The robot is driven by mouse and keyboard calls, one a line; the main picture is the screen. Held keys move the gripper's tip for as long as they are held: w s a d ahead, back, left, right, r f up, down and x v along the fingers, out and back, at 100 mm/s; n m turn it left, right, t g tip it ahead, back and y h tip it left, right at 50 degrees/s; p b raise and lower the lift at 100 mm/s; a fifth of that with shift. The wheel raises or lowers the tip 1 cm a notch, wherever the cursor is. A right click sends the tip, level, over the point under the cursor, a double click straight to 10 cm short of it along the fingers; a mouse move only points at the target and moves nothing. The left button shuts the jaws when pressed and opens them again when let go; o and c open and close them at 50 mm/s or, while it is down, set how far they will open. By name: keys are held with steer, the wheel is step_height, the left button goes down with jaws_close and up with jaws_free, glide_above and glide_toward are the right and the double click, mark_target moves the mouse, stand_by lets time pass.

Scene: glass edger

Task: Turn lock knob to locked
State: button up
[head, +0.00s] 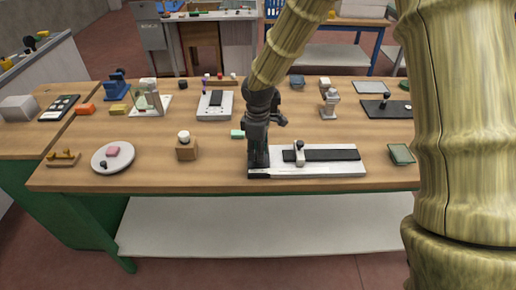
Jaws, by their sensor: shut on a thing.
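A flat white fixture (340,171) with a black strip along its top lies near the front edge of the wooden bench. A small pale carriage with a black knob (299,148) stands upright on it, left of its middle. My gripper (259,166) points straight down at the fixture's left end. Its dark fingers are shut on a small part there, in the place of the lock knob. The fingers hide that part, so I cannot see which way it is turned. The carriage stands apart, just right of the fingers.
A wooden block with a white knob (185,148) and a round plate (113,168) stand to the left. A green tray (401,154) lies to the right. A small green block (237,134) lies behind the gripper. The bench front is fairly clear.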

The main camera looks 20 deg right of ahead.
steer(key=m+p, duration=0.1)
steer(key=m, duration=0.4)
steer(key=shift+m, duration=0.4)
stand_by(0.4)
steer(key=o, duration=1)
steer(key=shift+o, duration=0.2)
steer(key=shift+r, duration=0.15)
step_height(320, 180, up, 12)
steer(key=shift+d+f, duration=0.1)
steer(key=shift+f, duration=0.1)
